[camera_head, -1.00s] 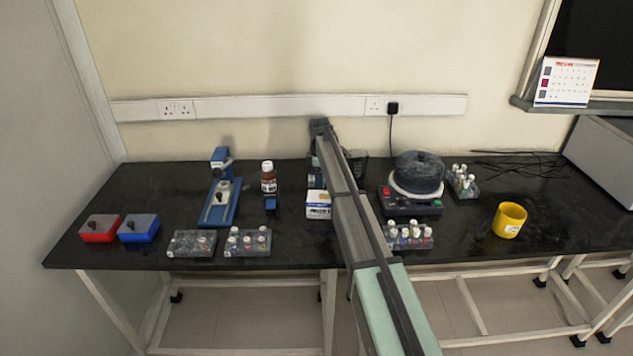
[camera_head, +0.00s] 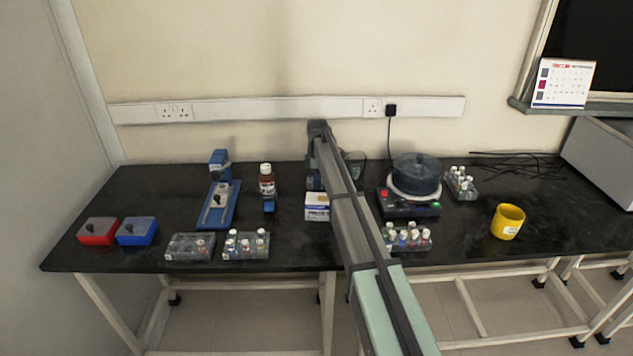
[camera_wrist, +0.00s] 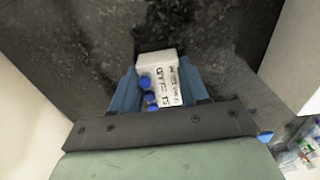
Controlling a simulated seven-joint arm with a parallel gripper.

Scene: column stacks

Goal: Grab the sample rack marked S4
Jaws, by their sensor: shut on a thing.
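In the wrist view, my gripper (camera_wrist: 159,64) has its blue fingers shut on a small white labelled item (camera_wrist: 168,88). Blue round caps show along its left side. Its dark print is not clear enough to read.
A white and blue box (camera_head: 317,207) stands close left of my arm. A brown bottle (camera_head: 267,186), a blue stand (camera_head: 219,205), red (camera_head: 98,232) and blue (camera_head: 137,231) boxes, a round dark device (camera_head: 415,180) and a yellow mug (camera_head: 508,222) share the black bench (camera_head: 300,253).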

